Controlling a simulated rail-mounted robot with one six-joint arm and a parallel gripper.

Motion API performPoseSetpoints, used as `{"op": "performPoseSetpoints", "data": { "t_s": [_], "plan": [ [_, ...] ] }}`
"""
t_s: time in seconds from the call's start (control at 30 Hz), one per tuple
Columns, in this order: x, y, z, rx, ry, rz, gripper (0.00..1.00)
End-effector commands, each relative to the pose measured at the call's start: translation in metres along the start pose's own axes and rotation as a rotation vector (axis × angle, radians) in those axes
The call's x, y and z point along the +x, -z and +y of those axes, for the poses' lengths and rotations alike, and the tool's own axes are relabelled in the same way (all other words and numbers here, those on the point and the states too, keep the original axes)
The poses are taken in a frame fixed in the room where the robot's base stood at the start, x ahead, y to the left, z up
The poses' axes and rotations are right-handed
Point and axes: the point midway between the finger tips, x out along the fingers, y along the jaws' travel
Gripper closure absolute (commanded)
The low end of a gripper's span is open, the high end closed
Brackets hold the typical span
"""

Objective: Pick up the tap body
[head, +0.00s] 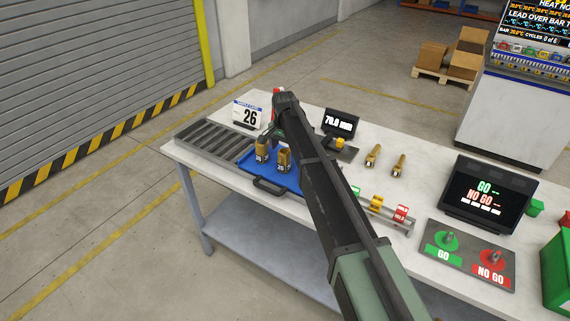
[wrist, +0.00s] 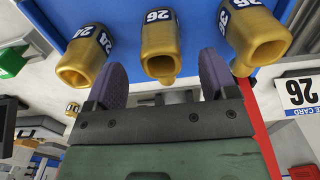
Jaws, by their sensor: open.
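Brass tap bodies with dark number labels stand on the blue tray; two of them, a left one (head: 262,150) and a right one (head: 284,159), show in the head view. The wrist view shows three, upside down: one labelled 24 (wrist: 82,66), a middle one labelled 26 (wrist: 165,42), and a right one (wrist: 258,40) whose label is partly cut off. My gripper (wrist: 163,78) is open and empty, its two purple-grey fingers apart. In the wrist picture the middle tap body lies in line with the gap between them; whether it is within reach I cannot tell. The head view hides the fingers behind my arm.
A blue tray (head: 267,185) with a dark handle sits beside a grey slotted rack (head: 212,147). A white card reading 26 (head: 248,115) stands behind. Two brass pieces (head: 373,156) (head: 398,166), a GO/NO GO plate (head: 468,262) and a screen (head: 488,195) are to the right.

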Motion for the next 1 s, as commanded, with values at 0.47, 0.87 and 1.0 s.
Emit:
{"op": "performPoseSetpoints", "data": {
  "t_s": [0.47,0.87,1.0],
  "plan": [
    [0.046,0.003,-0.001,0.0,0.0,0.0,0.21],
    [0.046,0.003,-0.001,0.0,0.0,0.0,0.81],
    [0.046,0.003,-0.001,0.0,0.0,0.0,0.97]
  ]
}}
